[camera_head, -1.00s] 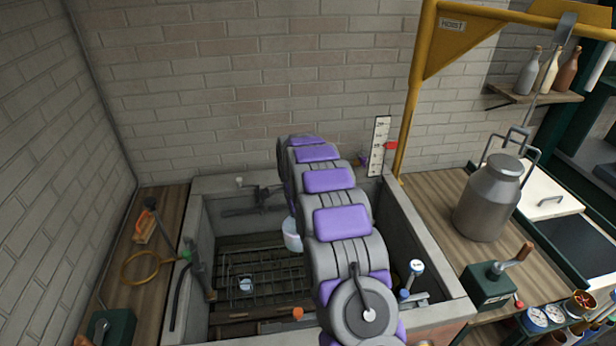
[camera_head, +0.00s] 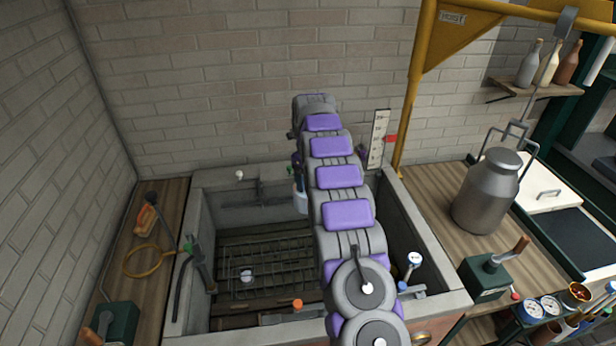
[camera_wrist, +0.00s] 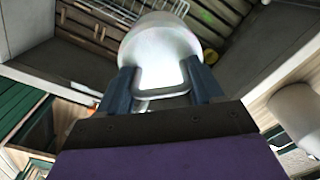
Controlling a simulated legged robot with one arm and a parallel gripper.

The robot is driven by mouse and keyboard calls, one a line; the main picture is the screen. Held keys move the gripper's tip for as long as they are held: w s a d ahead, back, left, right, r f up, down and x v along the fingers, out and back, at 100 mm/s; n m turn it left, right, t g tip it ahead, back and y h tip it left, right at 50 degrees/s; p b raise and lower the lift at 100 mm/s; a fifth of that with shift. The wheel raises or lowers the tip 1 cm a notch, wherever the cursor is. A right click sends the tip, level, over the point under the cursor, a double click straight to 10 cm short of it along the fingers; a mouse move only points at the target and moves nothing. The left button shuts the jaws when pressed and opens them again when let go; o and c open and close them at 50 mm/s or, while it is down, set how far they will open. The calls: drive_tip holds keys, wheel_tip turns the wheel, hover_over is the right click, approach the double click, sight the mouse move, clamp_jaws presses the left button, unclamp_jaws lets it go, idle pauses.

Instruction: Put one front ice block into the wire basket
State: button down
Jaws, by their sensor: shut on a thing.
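In the wrist view my gripper (camera_wrist: 160,76) is shut on a pale, rounded ice block (camera_wrist: 160,45) with a grey loop on its near side. In the head view the block (camera_head: 300,200) hangs beside my arm over the stone basin; the arm hides much of my gripper. The dark wire basket (camera_head: 282,273) lies low in the basin, below and to the left of the held block. A small pale piece (camera_head: 246,275) shows at the basket; I cannot tell what it is. Wire bars of the basket (camera_wrist: 105,10) also show beyond the block in the wrist view.
The stone basin (camera_head: 455,303) has thick walls. A hose fitting (camera_head: 195,262) is on its left wall, and a gauge (camera_head: 413,260) is at the right. A ruler (camera_head: 378,138) stands behind. A metal churn (camera_head: 487,190) and yellow hoist (camera_head: 408,120) are to the right.

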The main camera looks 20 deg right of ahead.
wheel_tip(320, 180, down, 38)
drive_tip(key=b, duration=1)
idle(0.9)
drive_tip(key=shift+r, duration=0.1)
idle(0.3)
drive_tip(key=shift+c, duration=0.4)
unclamp_jaws()
drive_tip(key=shift+o, duration=0.4)
drive_tip(key=shift+r, duration=0.1)
wheel_tip(320, 180, up, 12)
drive_tip(key=p, duration=0.2)
drive_tip(key=shift+p, duration=0.35)
idle(1.5)
